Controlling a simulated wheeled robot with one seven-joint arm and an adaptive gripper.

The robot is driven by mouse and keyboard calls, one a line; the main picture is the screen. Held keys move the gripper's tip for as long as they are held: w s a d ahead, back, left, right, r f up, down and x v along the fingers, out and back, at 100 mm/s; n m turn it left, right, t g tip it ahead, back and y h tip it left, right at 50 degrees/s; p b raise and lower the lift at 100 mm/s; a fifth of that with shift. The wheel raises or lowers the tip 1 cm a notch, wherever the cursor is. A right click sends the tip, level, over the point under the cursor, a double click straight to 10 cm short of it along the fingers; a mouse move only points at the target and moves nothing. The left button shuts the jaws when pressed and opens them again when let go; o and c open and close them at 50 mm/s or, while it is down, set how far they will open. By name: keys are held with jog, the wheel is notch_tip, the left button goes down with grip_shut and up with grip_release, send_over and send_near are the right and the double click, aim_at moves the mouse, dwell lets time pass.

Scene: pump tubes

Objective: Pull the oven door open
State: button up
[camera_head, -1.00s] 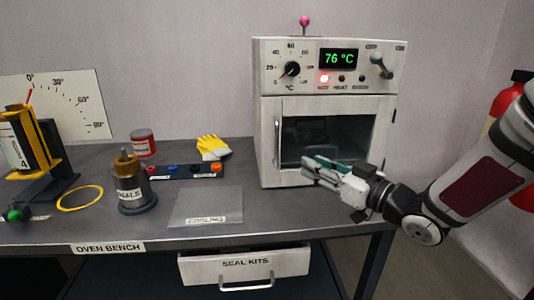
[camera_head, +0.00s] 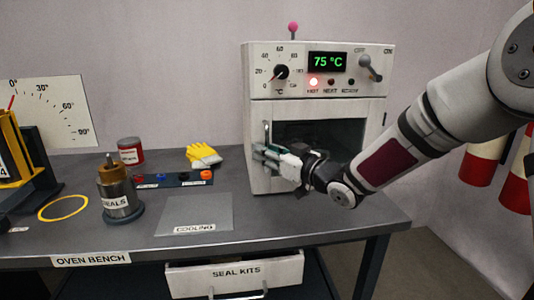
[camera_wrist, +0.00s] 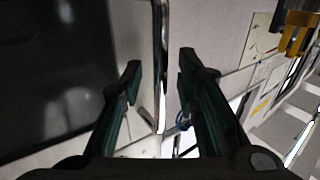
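The white oven (camera_head: 252,110) stands on the bench's right side. Its door (camera_head: 370,112) with a dark window looks shut. A vertical metal handle (camera_head: 266,134) is on the door's left edge. In the wrist view the handle (camera_wrist: 161,60) runs down between my fingers. My gripper (camera_head: 262,152) is at the handle's lower part. It is open in the wrist view (camera_wrist: 160,72), with one finger on each side of the handle and visible gaps. Whether the handle lies fully between the fingertips in depth is hard to tell. My gripper hides part of the door.
On the bench left of the oven are a yellow glove (camera_head: 203,156), a cooling plate (camera_head: 196,212), a seals canister (camera_head: 117,192) and a red can (camera_head: 130,151). The seal kits drawer (camera_head: 236,272) sticks out below the bench top (camera_head: 290,225).

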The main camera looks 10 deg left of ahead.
jog(key=shift+a, duration=0.1)
grip_shut()
